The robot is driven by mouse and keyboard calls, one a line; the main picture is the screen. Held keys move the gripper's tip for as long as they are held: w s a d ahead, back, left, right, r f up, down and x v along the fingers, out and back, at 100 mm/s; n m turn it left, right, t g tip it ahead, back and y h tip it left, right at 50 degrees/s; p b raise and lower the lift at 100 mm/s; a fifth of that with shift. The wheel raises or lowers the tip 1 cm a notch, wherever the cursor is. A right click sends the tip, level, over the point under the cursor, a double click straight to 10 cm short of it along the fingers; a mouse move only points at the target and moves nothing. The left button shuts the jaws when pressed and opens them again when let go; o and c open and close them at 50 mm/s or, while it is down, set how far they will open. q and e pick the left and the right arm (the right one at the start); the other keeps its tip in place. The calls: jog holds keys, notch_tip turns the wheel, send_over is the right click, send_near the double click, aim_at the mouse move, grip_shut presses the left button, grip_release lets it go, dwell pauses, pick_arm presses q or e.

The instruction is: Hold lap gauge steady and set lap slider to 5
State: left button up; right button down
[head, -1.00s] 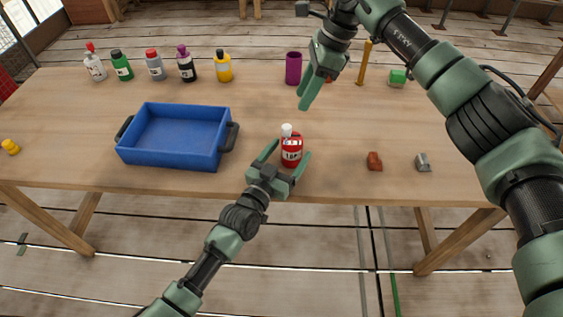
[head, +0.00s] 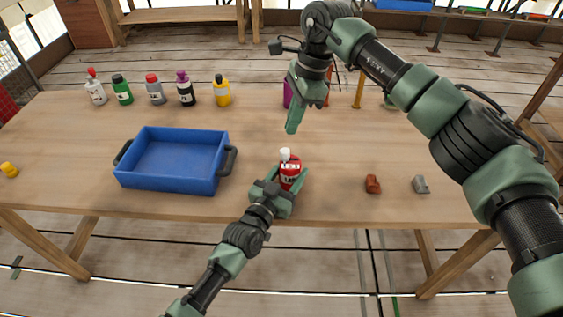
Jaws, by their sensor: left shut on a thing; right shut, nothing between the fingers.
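A red body with a white knob on top and a white marked strip, seemingly the lap gauge (head: 291,171), stands near the table's front edge. The white knob (head: 285,154) may be the lap slider; its setting is too small to read. My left gripper (head: 285,184) is shut on the red gauge from the front, a finger on each side. My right gripper (head: 293,122) is shut and empty, pointing down above and behind the gauge, apart from it.
A blue tray (head: 122,181) stands left of the gauge. Several bottles (head: 186,94) line the back left. A purple cup (head: 287,94) is partly hidden behind my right gripper. A brown piece (head: 373,184) and a grey piece (head: 420,184) lie to the right.

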aim_at(285, 154)
pick_arm(q)
jog(key=shift+a, duration=0.25)
jog(key=shift+s+d, duration=0.1)
pick_arm(e)
jog(key=s+a+n+t+h, duration=0.65)
jog(key=a+n, duration=0.65)
jog(key=n, duration=0.3)
jog(key=w+d+f, duration=0.5)
jog(key=d+f, duration=0.2)
jog(key=f, duration=0.1)
jog(key=shift+d+f+h, duration=0.3)
jog(key=shift+h, duration=0.05)
